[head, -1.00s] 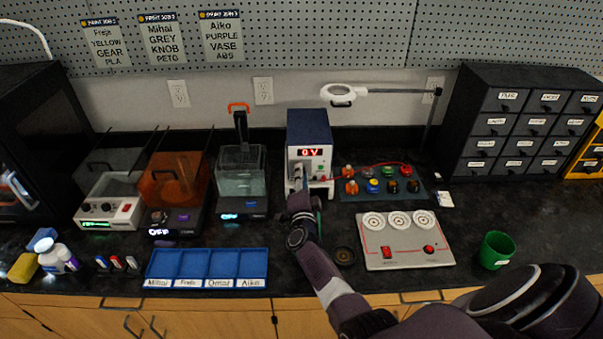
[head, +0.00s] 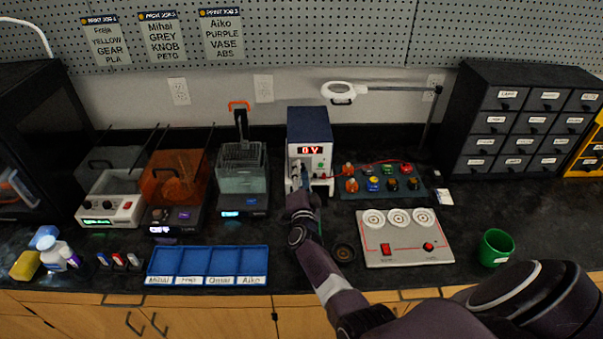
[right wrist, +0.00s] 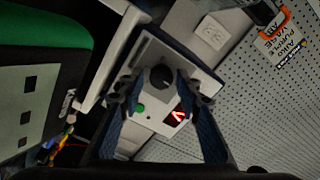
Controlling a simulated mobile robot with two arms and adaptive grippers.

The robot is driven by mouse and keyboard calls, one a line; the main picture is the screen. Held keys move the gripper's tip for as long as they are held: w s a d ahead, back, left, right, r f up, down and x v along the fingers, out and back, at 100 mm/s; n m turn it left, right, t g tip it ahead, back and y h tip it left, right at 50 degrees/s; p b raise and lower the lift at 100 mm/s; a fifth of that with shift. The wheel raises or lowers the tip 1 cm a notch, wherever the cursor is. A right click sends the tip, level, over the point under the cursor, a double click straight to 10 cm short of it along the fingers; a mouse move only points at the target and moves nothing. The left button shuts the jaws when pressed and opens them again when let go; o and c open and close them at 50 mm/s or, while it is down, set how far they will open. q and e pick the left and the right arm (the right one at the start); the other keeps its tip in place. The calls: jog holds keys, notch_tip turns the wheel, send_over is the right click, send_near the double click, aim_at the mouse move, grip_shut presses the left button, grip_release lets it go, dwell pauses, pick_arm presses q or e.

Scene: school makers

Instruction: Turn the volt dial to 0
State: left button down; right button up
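The power supply (head: 309,126) is a blue and white box at the back of the bench. Its red display (head: 310,150) reads 0 V, and the display also shows in the right wrist view (right wrist: 177,116). The volt dial (right wrist: 162,77) is a dark round knob on the front panel, with a green button (right wrist: 140,108) near it. My right gripper (right wrist: 160,88) is open, its two fingers on either side of the dial with visible gaps. In the head view my right gripper (head: 301,180) covers the dial. My left gripper is not in view.
A terminal board (head: 381,184) with coloured knobs and a red lead stands right of the supply. A grey panel (head: 405,247) and a green cup (head: 496,248) lie further right. A blue divided tray (head: 207,265) and a clear tank (head: 241,170) are to the left.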

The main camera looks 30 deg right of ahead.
jog(key=shift+o, duration=0.5)
jog(key=shift+v, duration=3.8)
